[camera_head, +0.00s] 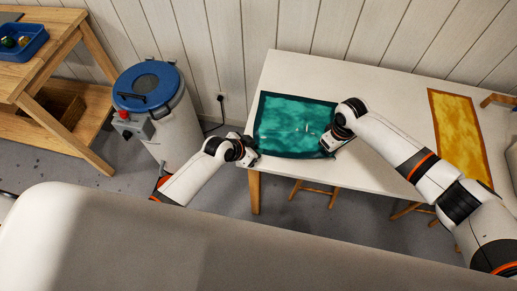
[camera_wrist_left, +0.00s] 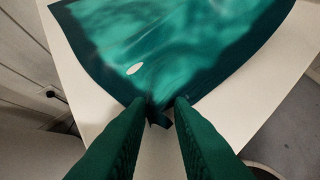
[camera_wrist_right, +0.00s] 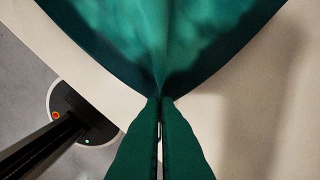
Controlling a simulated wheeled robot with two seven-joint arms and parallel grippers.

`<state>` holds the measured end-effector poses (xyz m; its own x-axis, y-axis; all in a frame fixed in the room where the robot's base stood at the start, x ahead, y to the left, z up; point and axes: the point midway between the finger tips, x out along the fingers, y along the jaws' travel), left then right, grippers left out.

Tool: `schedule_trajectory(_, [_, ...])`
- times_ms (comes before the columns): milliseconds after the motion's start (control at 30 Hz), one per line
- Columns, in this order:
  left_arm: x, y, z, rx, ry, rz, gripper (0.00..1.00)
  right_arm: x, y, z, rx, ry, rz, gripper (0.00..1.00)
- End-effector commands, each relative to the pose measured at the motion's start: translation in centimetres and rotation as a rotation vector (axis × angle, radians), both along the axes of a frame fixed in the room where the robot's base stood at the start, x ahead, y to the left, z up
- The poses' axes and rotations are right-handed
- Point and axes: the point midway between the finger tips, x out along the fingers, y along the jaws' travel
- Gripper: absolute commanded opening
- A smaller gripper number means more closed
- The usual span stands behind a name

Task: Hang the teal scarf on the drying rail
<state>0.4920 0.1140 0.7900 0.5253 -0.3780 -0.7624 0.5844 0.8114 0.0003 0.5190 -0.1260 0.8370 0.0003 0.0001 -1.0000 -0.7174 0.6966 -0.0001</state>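The teal scarf (camera_head: 295,122), with a darker border, lies spread on the left end of the white table. My left gripper (camera_head: 251,155) is at its near left corner. In the left wrist view the fingers (camera_wrist_left: 164,102) stand apart with the gathered corner of the scarf (camera_wrist_left: 110,40) between them. My right gripper (camera_head: 331,144) is at the near right corner. In the right wrist view its fingers (camera_wrist_right: 161,100) are closed on the bunched edge of the scarf (camera_wrist_right: 150,40). I cannot make out a drying rail in any view.
A yellow-orange cloth (camera_head: 459,135) lies on the white table (camera_head: 390,88) to the right. A grey drum with a blue lid (camera_head: 147,85) stands left of the table. A wooden bench (camera_head: 62,42) with a blue tray (camera_head: 22,42) is at the far left. Stools show below the table.

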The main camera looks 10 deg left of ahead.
Motion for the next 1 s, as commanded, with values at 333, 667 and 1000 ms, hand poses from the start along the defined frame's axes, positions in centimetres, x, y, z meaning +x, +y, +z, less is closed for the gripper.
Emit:
schedule_trajectory(333, [-0.2, 0.2, -0.4, 0.006, 0.008, 0.000, 0.00, 0.0, 0.0, 0.0, 0.000, 0.000, 0.000, 0.00])
schedule_trajectory(667, [-0.2, 0.2, 2.1, 0.004, 0.003, -0.002, 0.00, 0.0, 0.0, 0.0, -0.001, 0.000, 0.000, 0.00])
schedule_trajectory(1000, [-0.1, 0.1, 4.8, 0.004, 0.004, 0.001, 0.00, 0.0, 0.0, 0.0, 0.000, 0.000, 0.000, 0.00])
